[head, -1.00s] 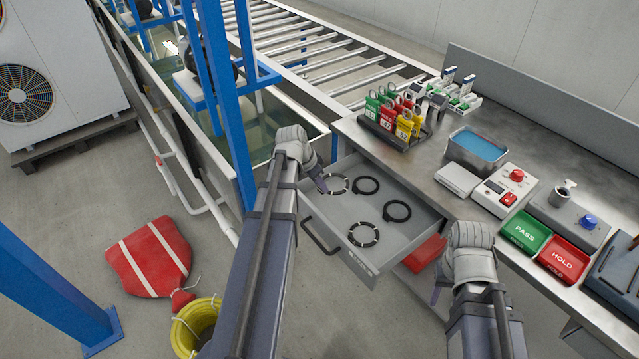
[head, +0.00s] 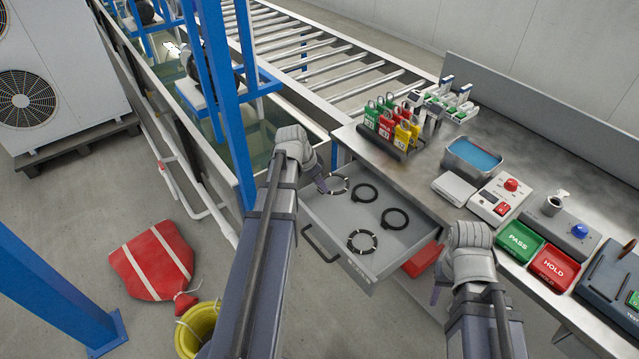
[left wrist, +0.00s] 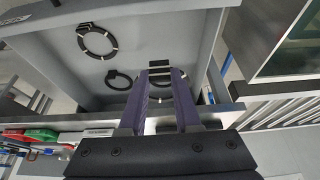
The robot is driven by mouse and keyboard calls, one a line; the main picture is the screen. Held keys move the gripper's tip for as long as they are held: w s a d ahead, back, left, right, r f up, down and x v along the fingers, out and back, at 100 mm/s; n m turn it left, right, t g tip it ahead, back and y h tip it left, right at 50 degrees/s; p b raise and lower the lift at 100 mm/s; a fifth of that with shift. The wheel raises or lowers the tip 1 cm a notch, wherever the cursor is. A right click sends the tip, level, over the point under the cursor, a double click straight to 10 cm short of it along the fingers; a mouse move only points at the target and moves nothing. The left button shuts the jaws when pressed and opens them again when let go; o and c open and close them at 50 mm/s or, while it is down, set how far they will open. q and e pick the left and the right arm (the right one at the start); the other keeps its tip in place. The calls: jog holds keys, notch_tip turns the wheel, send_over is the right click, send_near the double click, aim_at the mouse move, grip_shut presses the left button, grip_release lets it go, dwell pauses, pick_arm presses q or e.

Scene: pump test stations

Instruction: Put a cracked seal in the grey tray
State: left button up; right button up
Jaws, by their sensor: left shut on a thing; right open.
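An open grey drawer (head: 355,222) holds several black ring seals. A white-marked seal (head: 362,242) lies at its front; in the left wrist view it is the large ring (left wrist: 97,42). Two plain black seals (head: 363,193) (head: 394,218) lie behind and to the right. My left gripper (head: 324,187) is shut on another white-marked seal (head: 338,184) at the drawer's back left; its fingers partly hide this seal (left wrist: 166,83) in the wrist view. My right gripper (head: 437,292) is open and empty, right of the drawer. A grey metal tray (head: 451,154) with a blue inside stands on the bench.
The bench also bears colored padlock tags (head: 388,124), a white box (head: 455,189), a control box (head: 497,200), a green PASS tray (head: 520,241) and a red HOLD tray (head: 553,262). A red bin (head: 421,260) is under the bench. A blue post (head: 228,110) stands left.

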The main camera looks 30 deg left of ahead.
pick_arm(q)
jog(key=shift+r+p, duration=2.15)
jog(key=shift+r, duration=0.25)
